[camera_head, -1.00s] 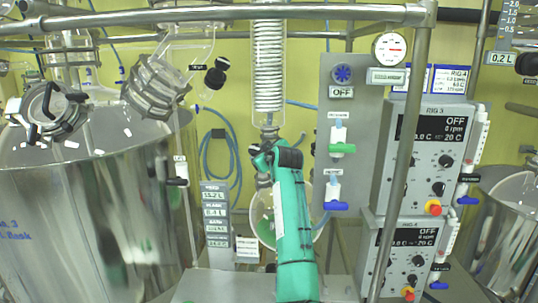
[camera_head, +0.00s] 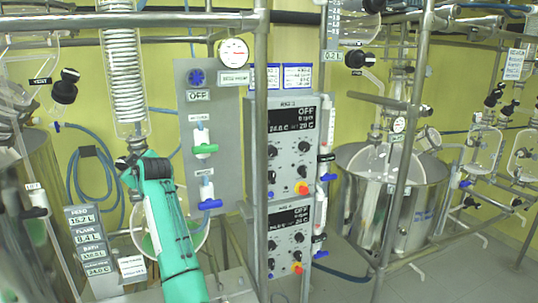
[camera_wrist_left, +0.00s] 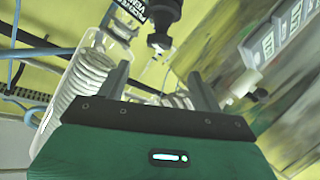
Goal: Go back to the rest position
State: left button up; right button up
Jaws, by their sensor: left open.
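My green-sleeved arm (camera_head: 170,235) rises from the bottom of the head view, left of the middle. Its dark gripper (camera_head: 131,165) is at the top end, just below the glass coil condenser (camera_head: 124,75); the fingers are hard to make out there. In the left wrist view my left gripper (camera_wrist_left: 162,88) shows two grey fingers standing apart with nothing held between them. The coil condenser (camera_wrist_left: 82,80) is left of the fingers there, and a black knob (camera_wrist_left: 160,12) is above them. My right gripper is in neither view.
The grey valve panel (camera_head: 222,130) and the control boxes (camera_head: 290,150) stand right of my arm. A steel upright (camera_head: 261,130) is in front of them. A steel vessel (camera_head: 35,190) is at the left edge, another (camera_head: 425,195) at the right. Grey floor (camera_head: 450,275) is open at lower right.

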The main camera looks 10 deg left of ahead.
pick_arm(q)
jog(key=s+d+f+m+h, duration=0.25)
jog(key=s+f, duration=0.35)
jog(key=f, duration=0.3)
jog(key=s+d+f+m+h, duration=0.1)
jog(key=s+d+f+m, duration=0.3)
jog(key=s+f, duration=0.45)
jog(key=s+d+f+m+h, duration=0.1)
jog(key=s+d+f+m, duration=0.3)
jog(key=f, duration=0.7)
jog(key=s+d+f+m+g+h, duration=0.2)
jog(key=s+d+f+m+h, duration=0.15)
jog(key=s+d, duration=0.45)
jog(key=s+d+f+m+g+h, duration=0.2)
jog(key=s+d+f, duration=0.25)
jog(key=s, duration=0.75)
jog(key=s+d+f+m+g+h, duration=0.2)
jog(key=s+d+f, duration=0.2)
jog(key=s+d, duration=0.5)
notch_tip(320, 180, down, 30)
jog(key=s+a+g, duration=0.1)
jog(key=s+a, duration=0.1)
jog(key=s+a+f, duration=0.2)
jog(key=s+f, duration=0.7)
jog(key=f, duration=0.1)
jog(key=s+a+f+g, duration=0.1)
jog(key=s+a+f, duration=0.1)
jog(key=s+f, duration=0.8)
jog(key=shift+s+m, duration=0.2)
jog(key=shift+m, duration=0.2)
